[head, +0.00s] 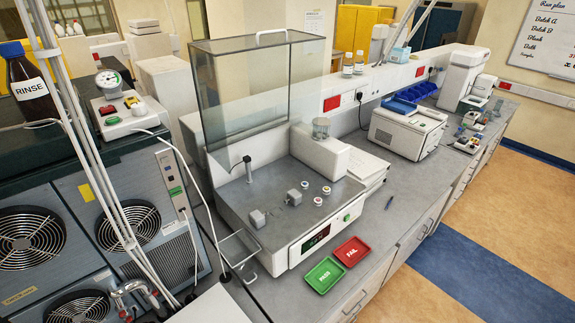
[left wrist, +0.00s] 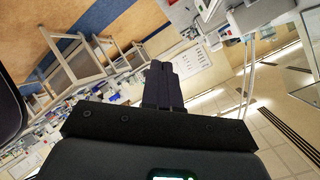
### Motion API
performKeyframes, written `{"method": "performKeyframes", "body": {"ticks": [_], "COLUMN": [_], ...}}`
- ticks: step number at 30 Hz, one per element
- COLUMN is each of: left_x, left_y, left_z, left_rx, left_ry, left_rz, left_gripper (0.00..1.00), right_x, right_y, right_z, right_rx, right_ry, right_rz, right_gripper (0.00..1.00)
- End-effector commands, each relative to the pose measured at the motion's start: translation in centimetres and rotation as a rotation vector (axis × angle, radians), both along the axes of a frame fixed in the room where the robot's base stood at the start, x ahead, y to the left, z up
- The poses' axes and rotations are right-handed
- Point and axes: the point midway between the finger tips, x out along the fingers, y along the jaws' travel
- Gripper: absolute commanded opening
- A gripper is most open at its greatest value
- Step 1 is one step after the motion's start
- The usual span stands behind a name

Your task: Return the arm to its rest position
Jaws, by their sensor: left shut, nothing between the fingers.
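My left gripper (left wrist: 162,84) shows in the left wrist view. Its two dark fingers are together with nothing between them. It points out over the room, with stools, a floor and a wall board far behind it. Neither of my grippers shows in the head view. In the head view the bench machine (head: 300,205) stands in the middle with its clear cover (head: 250,95) raised. A few small round pieces with coloured tops and small grey blocks sit on its grey deck.
A green PASS tray (head: 324,275) and a red FAIL tray (head: 352,251) lie in front of the machine. A RINSE bottle (head: 32,88) stands at the left. A white instrument (head: 407,130) stands farther right. The floor at the right is clear.

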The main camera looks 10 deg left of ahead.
Motion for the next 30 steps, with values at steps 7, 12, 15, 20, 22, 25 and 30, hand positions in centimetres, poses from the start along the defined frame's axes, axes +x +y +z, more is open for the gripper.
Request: {"method": "performKeyframes", "body": {"ticks": [7, 12, 15, 20, 22, 25, 30], "left_x": [-2.6, -5.2, -7.2, -9.9, -10.7, -10.8, -10.8], "left_y": [-1.1, 1.2, 2.7, 4.0, 4.2, 4.3, 4.3], "left_z": [-0.5, -0.5, -0.9, -1.8, -2.2, -2.2, -2.2], "left_rx": [-0.184, -0.222, -0.195, -0.152, -0.136, -0.13, -0.13], "left_ry": [0.34, 0.597, 0.717, 0.865, 0.904, 0.912, 0.912], "left_rz": [0.572, 0.877, 0.991, 1.109, 1.134, 1.139, 1.139], "left_gripper": [0.0, 0.0, 0.0, 0.0, 0.0, 0.0, 0.0], "right_x": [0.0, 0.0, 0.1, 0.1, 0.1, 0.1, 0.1], "right_y": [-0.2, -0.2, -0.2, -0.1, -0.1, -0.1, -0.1], "right_z": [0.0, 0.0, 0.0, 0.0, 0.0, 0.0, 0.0], "right_rx": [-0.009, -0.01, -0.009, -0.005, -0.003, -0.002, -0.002], "right_ry": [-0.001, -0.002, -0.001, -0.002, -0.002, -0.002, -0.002], "right_rz": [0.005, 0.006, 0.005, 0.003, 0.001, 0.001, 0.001], "right_gripper": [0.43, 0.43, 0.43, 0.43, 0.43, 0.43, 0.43]}}
